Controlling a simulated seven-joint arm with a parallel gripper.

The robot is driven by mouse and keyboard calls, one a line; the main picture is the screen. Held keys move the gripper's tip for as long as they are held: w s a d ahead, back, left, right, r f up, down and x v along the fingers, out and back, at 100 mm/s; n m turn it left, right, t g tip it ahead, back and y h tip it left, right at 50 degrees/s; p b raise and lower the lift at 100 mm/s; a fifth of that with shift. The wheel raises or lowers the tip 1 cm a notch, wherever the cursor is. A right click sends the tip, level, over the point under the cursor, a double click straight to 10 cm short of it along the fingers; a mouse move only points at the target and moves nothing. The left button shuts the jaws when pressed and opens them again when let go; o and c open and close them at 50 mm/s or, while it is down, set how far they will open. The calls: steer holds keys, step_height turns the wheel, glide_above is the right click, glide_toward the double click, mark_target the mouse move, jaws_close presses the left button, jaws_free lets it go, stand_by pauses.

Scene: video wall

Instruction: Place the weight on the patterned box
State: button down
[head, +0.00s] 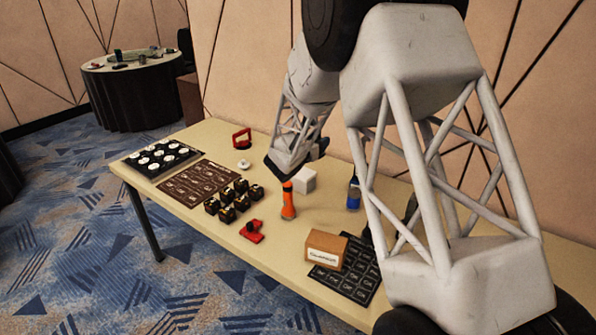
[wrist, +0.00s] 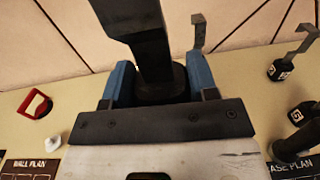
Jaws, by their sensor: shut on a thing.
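In the wrist view, my gripper (wrist: 160,82) has its blue-sided fingers shut on a dark object with a round base and a thick upright part, which I take to be the weight (wrist: 136,35). In the head view, my gripper (head: 290,165) is low over the middle of the table; the held object cannot be made out there. A brown box (head: 327,248) with a white label stands at the table's near right, away from my gripper. No clear pattern shows on it, so I cannot tell whether it is the patterned box.
An orange flashlight (head: 288,200) stands just below my gripper. A blue bottle-like object (head: 353,193) is to its right. Several black cubes (head: 228,203) and a red object (head: 252,232) lie nearer. Black hooked objects (wrist: 283,68) stand at right in the wrist view.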

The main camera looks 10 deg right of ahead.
glide_above(298, 178)
steer(key=w+a, duration=0.1)
steer(key=w, duration=0.1)
steer(key=shift+t+y, duration=0.3)
steer(key=shift+t, duration=0.1)
steer(key=shift+w+a+f, duration=0.1)
steer(key=shift+f, duration=1.15)
steer(key=shift+w+a+f, duration=0.1)
steer(key=shift+f, duration=1.1)
steer(key=shift+f, duration=0.1)
step_height(298, 178, down, 6)
steer(key=shift+f, duration=0.15)
steer(key=shift+f, duration=1.75)
steer(key=shift+f, duration=0.1)
steer(key=shift+c, duration=2)
jaws_free()
steer(key=shift+f, duration=0.15)
